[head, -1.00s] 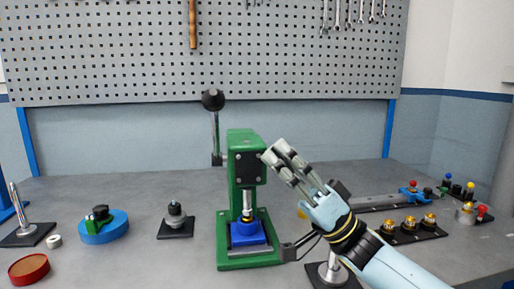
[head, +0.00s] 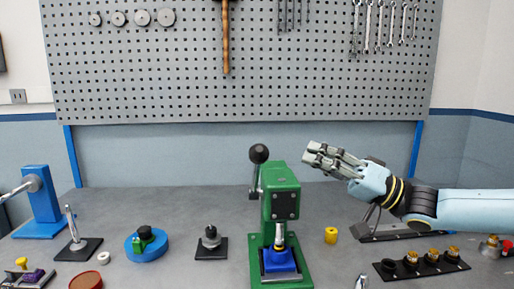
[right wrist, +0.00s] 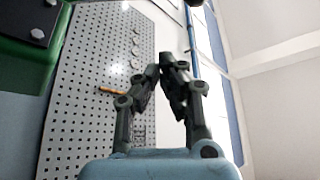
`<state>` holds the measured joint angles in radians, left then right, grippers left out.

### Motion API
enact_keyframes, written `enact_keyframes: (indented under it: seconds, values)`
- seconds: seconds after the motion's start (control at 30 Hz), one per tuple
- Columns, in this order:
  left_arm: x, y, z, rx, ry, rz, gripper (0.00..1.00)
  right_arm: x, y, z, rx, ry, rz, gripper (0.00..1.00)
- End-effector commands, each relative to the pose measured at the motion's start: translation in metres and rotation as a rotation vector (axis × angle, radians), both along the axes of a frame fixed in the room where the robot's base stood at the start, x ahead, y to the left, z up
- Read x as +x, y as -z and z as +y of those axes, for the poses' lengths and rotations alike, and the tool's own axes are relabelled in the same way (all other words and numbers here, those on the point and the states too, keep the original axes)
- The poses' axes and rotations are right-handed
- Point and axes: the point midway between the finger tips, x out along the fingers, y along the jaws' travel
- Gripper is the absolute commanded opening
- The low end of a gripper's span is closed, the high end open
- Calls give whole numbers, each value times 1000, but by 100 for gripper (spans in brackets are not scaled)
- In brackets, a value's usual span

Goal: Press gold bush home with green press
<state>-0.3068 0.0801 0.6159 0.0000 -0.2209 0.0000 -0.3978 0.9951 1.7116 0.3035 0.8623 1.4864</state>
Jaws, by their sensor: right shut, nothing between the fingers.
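The green press (head: 286,206) stands mid-bench in the head view. Its lever with a black knob (head: 259,153) rises at its left side. A blue block (head: 279,261) sits on its base under the silver ram (head: 279,235). A small gold part shows at the ram's lower end, too small to tell if it is seated. My right gripper (head: 312,155) is shut and empty, above and right of the press, apart from the lever. In the right wrist view its fingertips (right wrist: 168,64) meet, with the press (right wrist: 28,55) at top left. My left gripper is out of view.
A yellow cylinder (head: 331,235) stands right of the press. A black rack (head: 425,268) holds gold parts further right. A dark pulley stand (head: 211,243) and a blue disc (head: 147,245) are at left. The bench between them is clear.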

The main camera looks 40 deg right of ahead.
Motion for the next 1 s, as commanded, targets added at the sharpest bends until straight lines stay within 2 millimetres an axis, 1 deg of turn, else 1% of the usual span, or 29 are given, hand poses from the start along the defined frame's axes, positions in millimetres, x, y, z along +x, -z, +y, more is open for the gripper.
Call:
enact_keyframes:
  seconds: [0.1, 0.2, 0.4, 0.47, 0.5, 0.7, 0.8, 1.0]
  values:
    - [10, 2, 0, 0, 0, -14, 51, 14, -8, 11, 4, 2, -9, 0]
    - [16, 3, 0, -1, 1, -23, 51, 31, -16, 23, 5, 2, -11, 0]
    - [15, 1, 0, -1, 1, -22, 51, 63, -34, 46, 5, 2, -11, 0]
    - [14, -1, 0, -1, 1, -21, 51, 69, -36, 52, 5, 3, -8, 0]
    - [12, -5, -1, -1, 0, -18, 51, 63, -27, 56, 5, 2, 0, 0]
    - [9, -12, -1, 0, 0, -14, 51, 51, -10, 67, 3, 1, -3, 0]
    - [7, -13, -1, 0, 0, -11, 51, 49, -6, 70, 0, 1, -3, 0]
    - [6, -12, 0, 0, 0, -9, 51, 48, -4, 71, 0, 1, -3, 0]
